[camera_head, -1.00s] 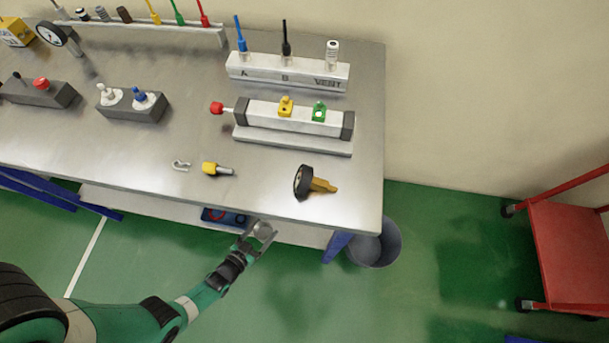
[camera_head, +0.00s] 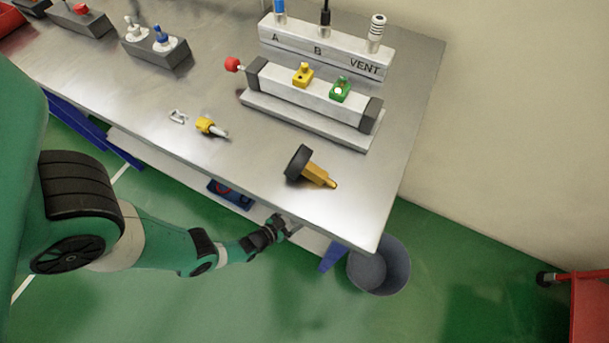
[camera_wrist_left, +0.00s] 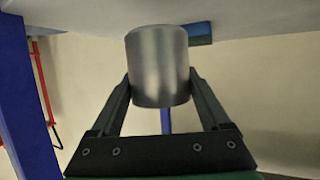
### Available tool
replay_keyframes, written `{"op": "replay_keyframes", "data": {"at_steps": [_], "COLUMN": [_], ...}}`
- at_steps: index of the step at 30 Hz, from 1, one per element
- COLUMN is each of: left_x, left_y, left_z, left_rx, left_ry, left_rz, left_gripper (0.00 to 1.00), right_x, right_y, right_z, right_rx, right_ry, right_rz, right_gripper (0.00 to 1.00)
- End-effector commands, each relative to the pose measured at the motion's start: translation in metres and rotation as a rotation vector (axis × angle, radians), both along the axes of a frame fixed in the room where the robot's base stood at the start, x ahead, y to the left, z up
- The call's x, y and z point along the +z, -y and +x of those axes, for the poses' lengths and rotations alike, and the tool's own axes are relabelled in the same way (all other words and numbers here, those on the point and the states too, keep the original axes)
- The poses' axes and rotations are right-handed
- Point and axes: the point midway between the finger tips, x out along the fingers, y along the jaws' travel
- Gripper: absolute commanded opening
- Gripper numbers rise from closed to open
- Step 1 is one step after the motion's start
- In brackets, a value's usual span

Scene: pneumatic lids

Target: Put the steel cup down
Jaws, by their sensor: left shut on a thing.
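The steel cup (camera_wrist_left: 158,66) is a plain grey metal cylinder in the left wrist view, between the two dark fingers of my left gripper (camera_wrist_left: 160,85). The fingers are shut on its sides. In the head view my left gripper (camera_head: 290,226) is at the front edge of the steel table (camera_head: 235,168), low and partly under the tabletop. The cup is hidden there by the table edge and the gripper. My right gripper is in neither view.
Near the table's front lie a black and gold knob-like fitting (camera_head: 312,170), a yellow-ended fitting (camera_head: 209,126) and a small clip (camera_head: 178,117). A cylinder block (camera_head: 318,97) stands behind. A grey bin (camera_head: 383,268) is on the floor by a blue table leg (camera_head: 333,256).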

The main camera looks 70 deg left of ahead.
Motion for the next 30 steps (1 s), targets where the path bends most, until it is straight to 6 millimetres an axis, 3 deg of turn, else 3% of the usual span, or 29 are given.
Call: {"op": "replay_keyframes", "data": {"at_steps": [6, 13, 14, 17, 25, 30], "left_x": [-0.04, -0.037, -0.037, -0.037, -0.036, -0.024], "left_y": [-0.002, -0.002, -0.002, -0.002, -0.002, 0.002], "left_z": [0.0, 0.0, 0.0, 0.0, -0.001, -0.009], "left_rx": [0.007, 0.007, 0.008, 0.007, 0.006, 0.005], "left_ry": [-0.002, 0.0, -0.001, -0.001, -0.001, -0.002], "left_rz": [0.0, 0.001, -0.001, 0.0, 0.0, -0.001], "left_gripper": [0.12, 0.12, 0.83, 1.0, 1.0, 1.0], "right_x": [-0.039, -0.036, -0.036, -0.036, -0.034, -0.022], "right_y": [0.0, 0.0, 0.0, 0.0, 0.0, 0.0], "right_z": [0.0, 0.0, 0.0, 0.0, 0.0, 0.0], "right_rx": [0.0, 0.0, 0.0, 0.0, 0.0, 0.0], "right_ry": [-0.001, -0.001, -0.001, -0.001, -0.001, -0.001], "right_rz": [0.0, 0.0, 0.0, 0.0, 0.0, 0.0], "right_gripper": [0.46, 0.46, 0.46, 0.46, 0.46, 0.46]}}
